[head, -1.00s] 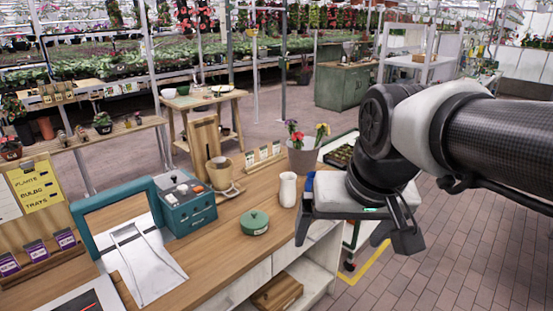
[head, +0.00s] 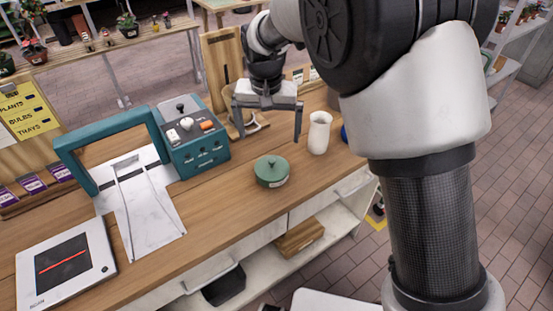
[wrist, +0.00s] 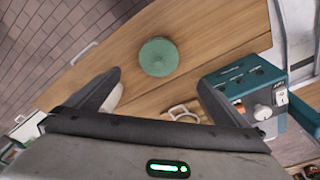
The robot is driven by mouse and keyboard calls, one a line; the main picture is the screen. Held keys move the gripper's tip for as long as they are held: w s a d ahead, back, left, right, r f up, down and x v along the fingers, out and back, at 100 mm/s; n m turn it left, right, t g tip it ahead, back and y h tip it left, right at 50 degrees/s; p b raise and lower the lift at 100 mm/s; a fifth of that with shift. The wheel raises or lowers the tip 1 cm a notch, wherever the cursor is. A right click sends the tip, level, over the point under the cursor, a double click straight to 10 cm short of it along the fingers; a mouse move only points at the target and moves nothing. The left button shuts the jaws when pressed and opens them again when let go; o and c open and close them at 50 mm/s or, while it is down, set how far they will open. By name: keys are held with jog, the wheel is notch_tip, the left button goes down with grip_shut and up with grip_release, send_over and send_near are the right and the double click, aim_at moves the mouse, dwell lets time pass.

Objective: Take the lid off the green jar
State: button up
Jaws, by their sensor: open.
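The green jar (head: 271,172) stands upright on the wooden counter, squat and round, with a small pale label on its side. My gripper (head: 268,125) is open and empty, above the counter and behind the jar in the head view. In the wrist view my two fingers (wrist: 158,92) are wide apart, and neither touches the jar.
A teal machine (head: 190,140) with knobs stands left of the jar. A white vase (head: 319,132) stands to its right. A white tablet (head: 66,262) lies at the counter's left. Bare counter surrounds the jar.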

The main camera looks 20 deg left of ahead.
send_over(272, 160)
jog(key=s, duration=0.2)
notch_tip(272, 160, down, 8)
jog(key=shift+w+f+p, duration=0.15)
jog(key=shift+f+p, duration=0.05)
jog(key=shift+p, duration=0.1)
jog(key=shift+w+f+p, duration=0.15)
jog(key=shift+w+f, duration=0.15)
jog(key=shift+f, duration=0.65)
jog(key=shift+w+f+p, duration=0.2)
jog(key=shift+w+f, duration=0.05)
jog(key=shift+f, duration=0.75)
jog(key=shift+w+f+p, duration=0.15)
jog(key=shift+w+f, duration=0.15)
jog(key=shift+f, duration=0.65)
jog(key=shift+c, duration=0.4)
jog(key=c, duration=1)
